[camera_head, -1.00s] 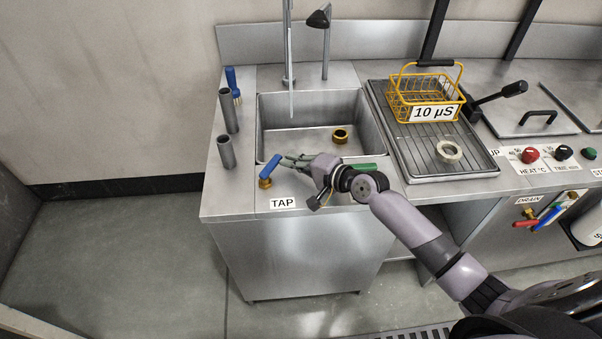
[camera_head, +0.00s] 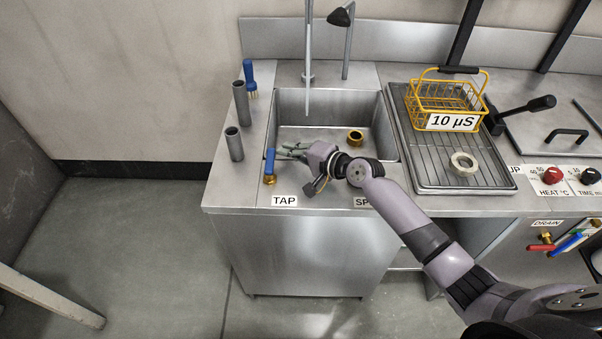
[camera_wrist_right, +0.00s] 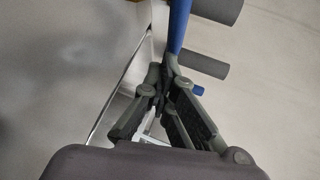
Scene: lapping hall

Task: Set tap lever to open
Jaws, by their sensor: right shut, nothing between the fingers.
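The tap lever (camera_head: 270,161) is blue and sits on a brass valve (camera_head: 268,180) on the counter, above the TAP label (camera_head: 284,201). It points away from me, toward the back of the counter. My right gripper (camera_head: 282,152) is shut and empty, with its fingertips at the lever's right side. In the right wrist view the shut fingertips (camera_wrist_right: 165,78) are right at the blue lever (camera_wrist_right: 179,25); whether they touch it I cannot tell. My left gripper is not in view.
The sink (camera_head: 318,140) holds a brass ring (camera_head: 355,137). Grey tubes (camera_head: 234,143) and a blue-handled brush (camera_head: 249,75) stand left of it. A yellow basket (camera_head: 445,95) and a pale ring (camera_head: 464,163) are on the rack tray (camera_head: 425,187).

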